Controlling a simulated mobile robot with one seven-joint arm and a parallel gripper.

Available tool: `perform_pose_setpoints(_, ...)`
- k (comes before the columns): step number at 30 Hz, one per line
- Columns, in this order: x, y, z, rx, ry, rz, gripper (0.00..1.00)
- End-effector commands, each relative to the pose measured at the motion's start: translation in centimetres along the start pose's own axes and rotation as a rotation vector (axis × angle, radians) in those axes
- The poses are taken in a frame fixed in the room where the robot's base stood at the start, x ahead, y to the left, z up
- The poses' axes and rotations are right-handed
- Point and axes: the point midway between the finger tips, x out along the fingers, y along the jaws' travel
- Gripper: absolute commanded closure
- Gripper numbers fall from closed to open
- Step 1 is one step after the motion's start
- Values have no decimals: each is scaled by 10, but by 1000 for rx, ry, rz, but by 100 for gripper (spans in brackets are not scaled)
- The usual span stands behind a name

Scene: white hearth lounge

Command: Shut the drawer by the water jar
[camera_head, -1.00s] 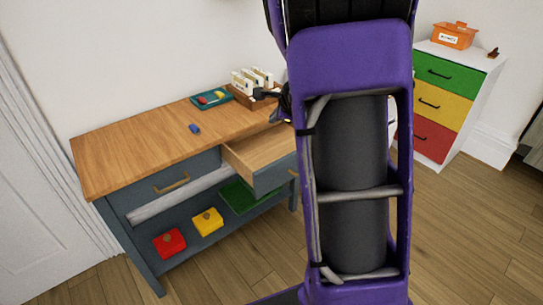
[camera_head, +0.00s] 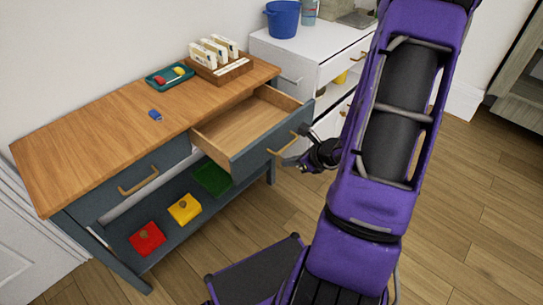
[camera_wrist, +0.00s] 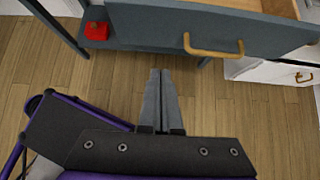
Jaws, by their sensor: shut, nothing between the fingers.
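A blue-grey bench with a wooden top has its right drawer (camera_head: 250,125) pulled out and empty. Its brass handle (camera_head: 283,144) also shows in the wrist view (camera_wrist: 213,50). My gripper (camera_head: 288,160) is shut and empty, just in front of that drawer's face near the handle. In the wrist view its fingertips (camera_wrist: 161,72) point toward the drawer front, left of the handle, apparently without touching. A translucent bluish jar (camera_head: 309,12), possibly the water jar, stands on the white cabinet (camera_head: 285,50) to the right, cut off by the picture's top edge.
The bench's left drawer (camera_head: 130,175) is shut. Its top holds a wooden card rack (camera_head: 220,72), a teal tray (camera_head: 169,76) and a blue item (camera_head: 155,115). Red (camera_head: 147,238) and yellow (camera_head: 184,208) boxes sit on the lower shelf. A blue bucket (camera_head: 283,18) stands on the cabinet. Floor in front is clear.

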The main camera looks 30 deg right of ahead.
Motion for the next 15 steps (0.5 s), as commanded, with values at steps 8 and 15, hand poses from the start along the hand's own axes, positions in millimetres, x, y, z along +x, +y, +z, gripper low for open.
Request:
perform_pose_setpoints(8, 51, 1, -2, -2, 1, 5, 100)
perform_pose_setpoints(15, 101, 1, -2, -3, 1, 3, 100)
